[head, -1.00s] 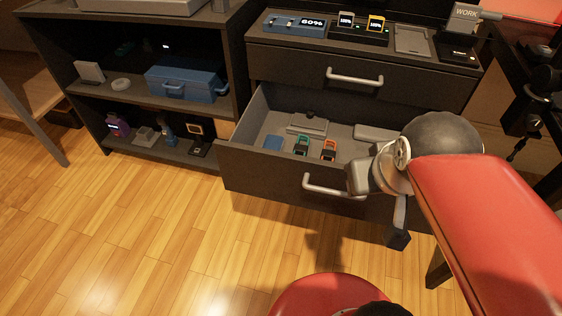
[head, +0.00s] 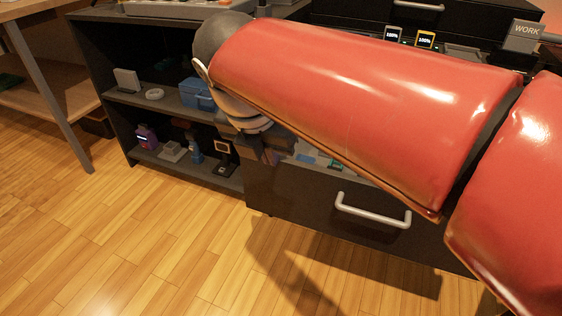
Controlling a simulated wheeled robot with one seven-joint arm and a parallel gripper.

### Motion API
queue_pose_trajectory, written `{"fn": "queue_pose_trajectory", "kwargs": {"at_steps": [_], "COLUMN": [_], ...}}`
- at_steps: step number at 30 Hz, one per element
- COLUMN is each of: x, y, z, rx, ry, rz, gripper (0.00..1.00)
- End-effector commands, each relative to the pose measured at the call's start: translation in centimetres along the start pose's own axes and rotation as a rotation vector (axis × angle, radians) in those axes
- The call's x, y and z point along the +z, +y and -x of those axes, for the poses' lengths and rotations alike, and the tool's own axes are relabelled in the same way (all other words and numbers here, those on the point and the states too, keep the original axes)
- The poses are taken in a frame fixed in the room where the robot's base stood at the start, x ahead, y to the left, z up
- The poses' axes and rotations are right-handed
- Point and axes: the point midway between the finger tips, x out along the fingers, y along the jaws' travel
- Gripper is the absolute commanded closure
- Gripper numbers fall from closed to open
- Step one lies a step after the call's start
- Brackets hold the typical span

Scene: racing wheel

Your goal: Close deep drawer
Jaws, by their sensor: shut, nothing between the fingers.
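The deep drawer (head: 300,195) is the dark lower drawer of the cabinet, with a pale bar handle (head: 373,211) on its front. It stands open; a strip of its inside with a few small items shows behind the front's top edge. My red arm hides most of the inside and the upper drawer. My gripper (head: 268,152) is shut and empty, pointing down at the left end of the drawer, by the front's top left corner. I cannot tell whether it touches the drawer.
An open shelf unit (head: 120,110) stands left of the drawer, with a blue case (head: 197,94) and small devices on it. Chargers with lit displays (head: 425,39) stand on the cabinet top. The wood floor (head: 150,240) in front is clear. A table leg (head: 48,85) stands at far left.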

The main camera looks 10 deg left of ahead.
Motion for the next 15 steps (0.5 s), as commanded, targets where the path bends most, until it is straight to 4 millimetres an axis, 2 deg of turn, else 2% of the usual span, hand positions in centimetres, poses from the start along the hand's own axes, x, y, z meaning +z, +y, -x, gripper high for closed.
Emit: {"fn": "queue_pose_trajectory", "kwargs": {"at_steps": [12,15], "x": [-0.1,0.4], "y": [-0.1,-0.2], "z": [-8.6,-10.0], "rx": [-0.003,-0.002], "ry": [0.003,0.002], "rz": [-0.006,-0.009], "gripper": [1.0,1.0]}}
